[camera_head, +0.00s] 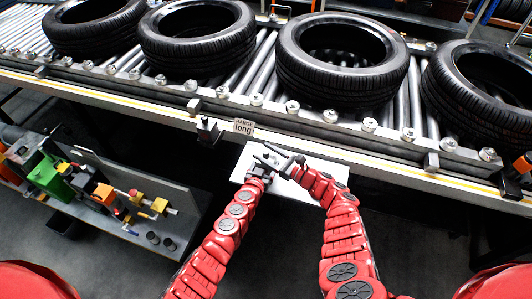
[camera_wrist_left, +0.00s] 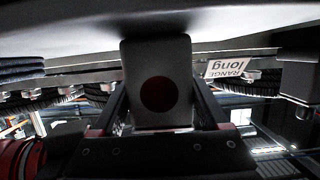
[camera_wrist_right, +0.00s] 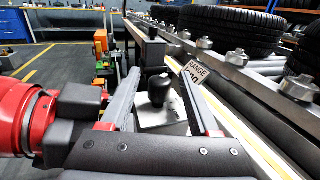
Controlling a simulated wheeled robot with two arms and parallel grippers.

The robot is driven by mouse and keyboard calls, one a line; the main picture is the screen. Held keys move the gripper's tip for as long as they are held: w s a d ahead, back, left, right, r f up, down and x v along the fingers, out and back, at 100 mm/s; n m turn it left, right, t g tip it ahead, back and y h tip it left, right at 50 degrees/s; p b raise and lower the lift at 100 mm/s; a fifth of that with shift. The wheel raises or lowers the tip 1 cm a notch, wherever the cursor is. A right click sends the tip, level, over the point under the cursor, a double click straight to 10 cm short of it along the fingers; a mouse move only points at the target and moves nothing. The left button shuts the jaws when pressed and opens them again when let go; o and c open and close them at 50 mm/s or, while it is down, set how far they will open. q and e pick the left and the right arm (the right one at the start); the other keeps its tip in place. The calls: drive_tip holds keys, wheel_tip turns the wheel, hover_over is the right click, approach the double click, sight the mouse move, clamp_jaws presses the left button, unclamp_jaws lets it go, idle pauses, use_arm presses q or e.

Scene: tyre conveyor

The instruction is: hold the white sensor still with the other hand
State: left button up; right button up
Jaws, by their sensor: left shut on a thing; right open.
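The white sensor (camera_wrist_left: 158,62), a small box with a dark red round spot, sits between the fingers of my left gripper (camera_wrist_left: 165,112), which is shut on it. In the head view my left gripper (camera_head: 262,166) is over a white panel, and the sensor is mostly hidden by the grippers. My right gripper (camera_head: 285,163) is beside it, with its fingertips close to the left one. In the right wrist view my right gripper (camera_wrist_right: 162,92) is open. A pale block (camera_wrist_right: 163,122) with a black knob (camera_wrist_right: 160,90) shows between its fingers; I cannot tell whether they touch it.
The white panel (camera_head: 305,182) lies below both grippers. Behind it runs a roller conveyor (camera_head: 262,72) with several tyres, its front rail bearing a "RANGE long" sign (camera_head: 244,127). A grey bench (camera_head: 172,205) with coloured fixtures stands at left. Floor between is clear.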

clamp_jaws()
drive_tip(key=shift+f, duration=0.15)
drive_tip(key=shift+d+f+m+t+h, duration=0.1)
drive_tip(key=shift+m+t+h, duration=0.2)
drive_tip(key=shift+t+h, duration=0.15)
drive_tip(key=shift+s+m+t+h, duration=0.1)
drive_tip(key=shift+m+t+h, duration=0.5)
drive_tip(key=shift+t, duration=0.15)
drive_tip(key=shift+r+m+t+h, duration=0.2)
drive_tip(key=shift+m+t+h, duration=0.3)
drive_tip(key=shift+m+h, duration=0.1)
